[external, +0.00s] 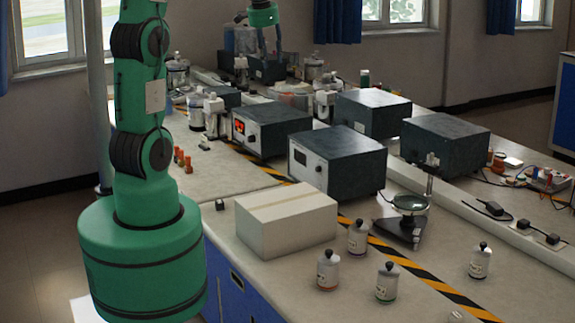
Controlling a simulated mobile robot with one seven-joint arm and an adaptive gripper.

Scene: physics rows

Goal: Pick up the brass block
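My gripper (267,48) is small and far off at the top of the external view, pointing down below a green wrist. It is over the far part of the bench, among glassware and a dark box. Its fingers blend into the clutter, so I cannot tell whether they are open or shut, or whether anything is between them. I cannot make out a brass block with certainty. A small dark metallic block (220,204) lies near the bench's left edge, but its material is unclear.
A white box (286,220) stands on the near bench (270,287). Several dark instrument boxes, one with a red display (272,127), fill the middle. Small orange pieces (182,158) stand at the left edge. Several capped jars (328,270) and a magnifier stand (408,215) are on the right.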

